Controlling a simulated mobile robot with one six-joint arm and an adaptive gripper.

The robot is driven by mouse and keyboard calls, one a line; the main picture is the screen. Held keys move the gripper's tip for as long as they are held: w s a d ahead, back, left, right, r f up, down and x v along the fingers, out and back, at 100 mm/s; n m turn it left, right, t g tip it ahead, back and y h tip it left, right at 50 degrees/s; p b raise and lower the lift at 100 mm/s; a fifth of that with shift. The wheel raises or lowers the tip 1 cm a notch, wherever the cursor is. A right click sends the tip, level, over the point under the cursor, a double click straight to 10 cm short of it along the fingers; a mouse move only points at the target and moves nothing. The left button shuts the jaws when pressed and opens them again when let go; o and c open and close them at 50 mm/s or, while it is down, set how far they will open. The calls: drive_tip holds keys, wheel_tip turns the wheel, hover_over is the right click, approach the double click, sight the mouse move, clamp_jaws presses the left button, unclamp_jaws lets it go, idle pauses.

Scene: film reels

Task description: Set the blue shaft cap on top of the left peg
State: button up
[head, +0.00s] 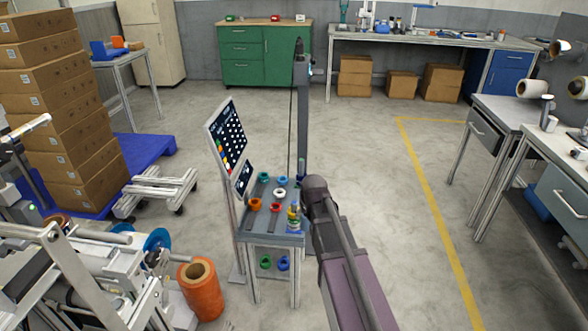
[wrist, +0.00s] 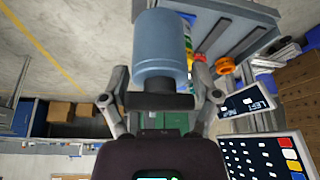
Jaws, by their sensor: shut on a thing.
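In the wrist view, my gripper (wrist: 160,95) is shut on the blue shaft cap (wrist: 160,48), a smooth pale-blue cylinder that stands out beyond the fingers. The cap hides part of the small grey work table behind it. In the head view, the work table (head: 264,239) stands beside my arm, and my gripper is mostly hidden by the arm. A multicoloured stack (head: 292,213) of yellow, green and other parts stands at the table's right edge; part of it shows beside the cap in the wrist view (wrist: 188,42). I cannot make out which upright is the left peg.
Orange (head: 254,205), white (head: 280,193) and green (head: 263,177) ring parts sit on the table. Green (head: 265,262) and blue (head: 283,263) parts lie lower down. Open floor lies right.

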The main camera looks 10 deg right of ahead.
wheel_tip(320, 180, up, 9)
drive_tip(key=p, duration=0.8)
hover_over(294, 202)
drive_tip(key=shift+w, duration=0.1)
drive_tip(key=shift+f+b, duration=0.15)
drive_tip(key=shift+b, duration=0.15)
drive_tip(key=shift+f+b, duration=2.25)
drive_tip(key=shift+f+b, duration=2.5)
idle(0.5)
drive_tip(key=o, duration=1.1)
drive_tip(key=shift+o, duration=0.2)
